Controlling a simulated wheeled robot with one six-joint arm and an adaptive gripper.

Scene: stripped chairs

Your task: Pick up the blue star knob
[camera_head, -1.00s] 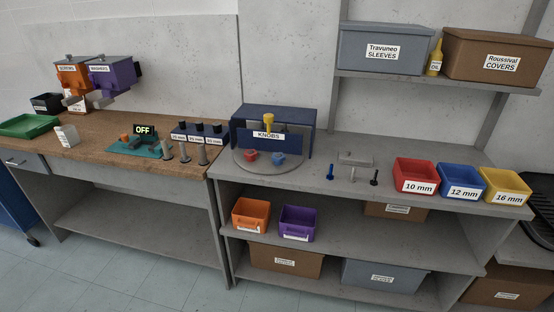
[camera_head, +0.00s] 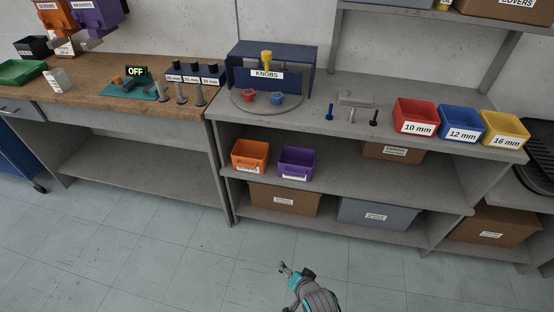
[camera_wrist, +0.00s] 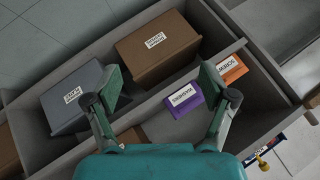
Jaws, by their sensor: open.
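The blue star knob (camera_head: 277,98) sits on the round grey turntable (camera_head: 240,107) in front of the dark blue knobs housing (camera_head: 240,52), to the right of a red knob (camera_head: 249,96). A yellow knob (camera_head: 266,58) stands higher, behind the KNOBS label. My gripper (camera_head: 285,269) is at the bottom of the head view, low over the floor and well away from the blue knob. In the wrist view my gripper (camera_wrist: 163,88) is open and empty, with its fingers spread. The blue knob cannot be made out in the wrist view.
The grey bench (camera_head: 340,140) carries small bolts and red (camera_head: 415,127), blue (camera_head: 460,136) and yellow (camera_head: 503,141) bins on the right. Orange (camera_head: 250,166) and purple (camera_head: 297,173) bins stand on its middle shelf. A wooden workbench (camera_head: 100,70) is at left. The floor in front is clear.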

